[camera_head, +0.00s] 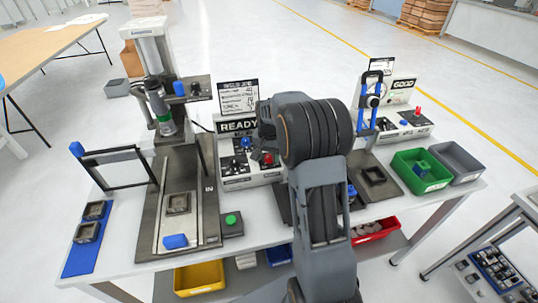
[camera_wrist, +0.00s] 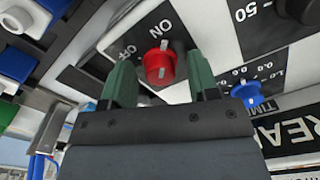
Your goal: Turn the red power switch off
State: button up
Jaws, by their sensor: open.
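The red power switch (camera_wrist: 159,66) is a round knob on a black plate marked ON and OFF, upper middle in the wrist view. Its pale mark points up toward the ON label. In the head view the red switch (camera_head: 267,158) shows on the front of the READY panel (camera_head: 238,126), just left of my arm. My gripper (camera_wrist: 161,72) is open, with one green finger on each side of the knob. Small gaps seem to show between fingers and knob; I cannot tell whether either touches. In the head view my fingers are hidden behind my arm.
A blue knob (camera_wrist: 247,95) sits right of the fingers in the wrist view. In the head view, a press fixture (camera_head: 165,115) stands left and a GOOD panel (camera_head: 400,115) right. Green (camera_head: 421,171) and grey (camera_head: 455,163) bins sit at the table's right end.

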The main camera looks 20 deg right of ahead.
jog(key=c, duration=0.9)
jog(key=shift+c, duration=0.2)
jog(key=shift+n, duration=0.3)
jog(key=n, duration=0.3)
jog(key=shift+n, duration=0.4)
jog(key=n, duration=0.4)
jog(key=shift+n, duration=0.3)
jog(key=n, duration=0.4)
jog(key=shift+n, duration=2.4)
